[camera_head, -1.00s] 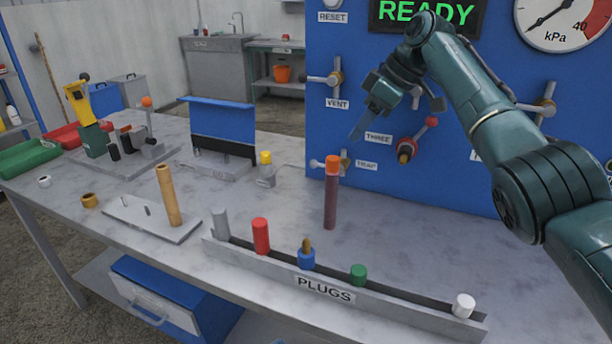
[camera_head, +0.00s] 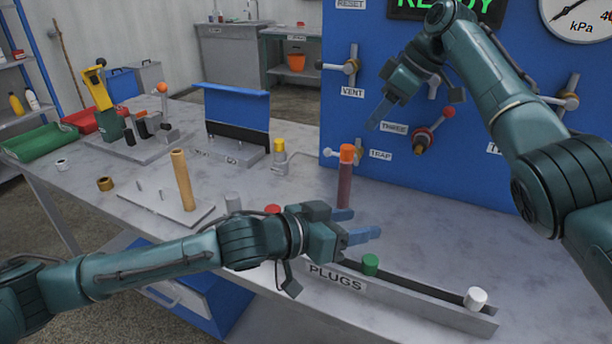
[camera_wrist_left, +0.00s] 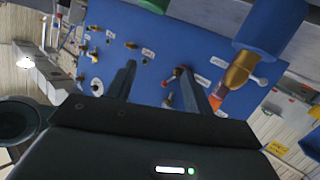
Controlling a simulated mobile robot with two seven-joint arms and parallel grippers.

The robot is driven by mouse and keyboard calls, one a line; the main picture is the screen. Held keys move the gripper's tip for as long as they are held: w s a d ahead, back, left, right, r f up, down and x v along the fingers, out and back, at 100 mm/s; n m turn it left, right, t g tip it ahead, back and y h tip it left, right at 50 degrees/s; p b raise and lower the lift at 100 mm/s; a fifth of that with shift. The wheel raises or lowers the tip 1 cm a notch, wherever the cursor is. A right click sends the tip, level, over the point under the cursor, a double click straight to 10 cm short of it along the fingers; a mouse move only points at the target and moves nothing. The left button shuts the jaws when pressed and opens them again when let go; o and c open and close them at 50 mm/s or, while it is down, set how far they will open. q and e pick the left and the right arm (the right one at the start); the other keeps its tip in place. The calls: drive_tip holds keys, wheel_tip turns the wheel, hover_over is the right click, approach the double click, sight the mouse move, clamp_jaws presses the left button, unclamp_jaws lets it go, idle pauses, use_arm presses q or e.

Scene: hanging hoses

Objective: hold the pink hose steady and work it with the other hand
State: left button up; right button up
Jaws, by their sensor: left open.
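The only pinkish hose I see is a dull mauve tube (camera_head: 344,188) with an orange top, upright on the bench before the blue panel. My left gripper (camera_head: 354,226) is open and empty, low in front of the hose and above the plug rack. In the left wrist view the open fingers (camera_wrist_left: 158,82) face the panel, and the orange-topped tube (camera_wrist_left: 217,101) shows beside one finger, not between them. My right gripper (camera_head: 380,112) is above and right of the hose, apart from it, before the panel; I cannot tell its opening.
The plug rack (camera_head: 420,302) runs along the bench front with green (camera_head: 370,264) and white (camera_head: 475,297) plugs. A blue plug with a brass stem (camera_wrist_left: 268,28) is close to my left gripper. The panel carries valve handles and a red-knobbed fitting (camera_head: 424,143). A tan peg (camera_head: 182,180) stands left.

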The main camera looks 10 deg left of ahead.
sight(341, 174)
use_arm(q)
drive_tip(key=w+a+r+n+t+y, duration=0.1)
drive_tip(key=w+a+r+t+y, duration=0.2)
drive_tip(key=w+a, duration=0.6)
drive_tip(key=shift+g+y, duration=0.5)
drive_tip(key=x, duration=1.3)
drive_tip(key=shift+s+d, duration=0.1)
drive_tip(key=shift+s, duration=0.05)
drive_tip(key=shift+c, duration=0.5)
